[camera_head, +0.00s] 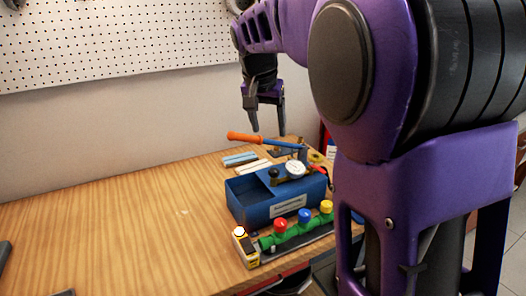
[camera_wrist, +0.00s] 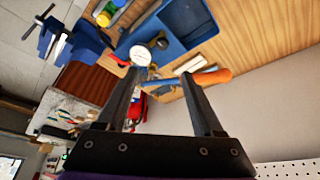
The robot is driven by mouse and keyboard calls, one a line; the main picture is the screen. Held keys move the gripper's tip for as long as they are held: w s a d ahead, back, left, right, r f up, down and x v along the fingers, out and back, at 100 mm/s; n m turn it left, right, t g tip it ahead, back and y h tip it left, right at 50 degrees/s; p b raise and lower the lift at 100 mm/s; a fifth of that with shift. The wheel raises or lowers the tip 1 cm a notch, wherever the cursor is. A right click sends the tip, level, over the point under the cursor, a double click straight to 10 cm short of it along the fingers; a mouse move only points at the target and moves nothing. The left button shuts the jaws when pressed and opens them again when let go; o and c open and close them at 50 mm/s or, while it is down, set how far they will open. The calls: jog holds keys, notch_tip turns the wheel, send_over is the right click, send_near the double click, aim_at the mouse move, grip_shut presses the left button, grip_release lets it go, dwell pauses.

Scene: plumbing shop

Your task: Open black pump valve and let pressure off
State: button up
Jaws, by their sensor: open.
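The blue test pump (camera_head: 250,207) stands on the workbench, with an open tank and an orange-tipped lever (camera_head: 262,139). A round white gauge (camera_head: 294,169) sits on its top; it also shows in the wrist view (camera_wrist: 140,55). A small black knob, which looks like the pump valve (camera_head: 274,174), is left of the gauge; it appears in the wrist view (camera_wrist: 160,42) beside the gauge. My gripper (camera_head: 268,130) is open and empty, above and behind the pump, apart from the valve. Its fingers (camera_wrist: 162,74) point toward the pump in the wrist view.
A green manifold (camera_head: 292,231) with red, blue and yellow knobs lies in front of the pump, beside a yellow device (camera_head: 243,248). The lever crosses near my fingers. A blue vise (camera_wrist: 80,42) shows in the wrist view. The bench's left side (camera_head: 110,225) is mostly clear.

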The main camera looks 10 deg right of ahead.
aim_at(274, 170)
jog(key=x, duration=1.7)
jog(key=shift+w+f, duration=0.15)
jog(key=shift+w, duration=0.2)
grip_shut()
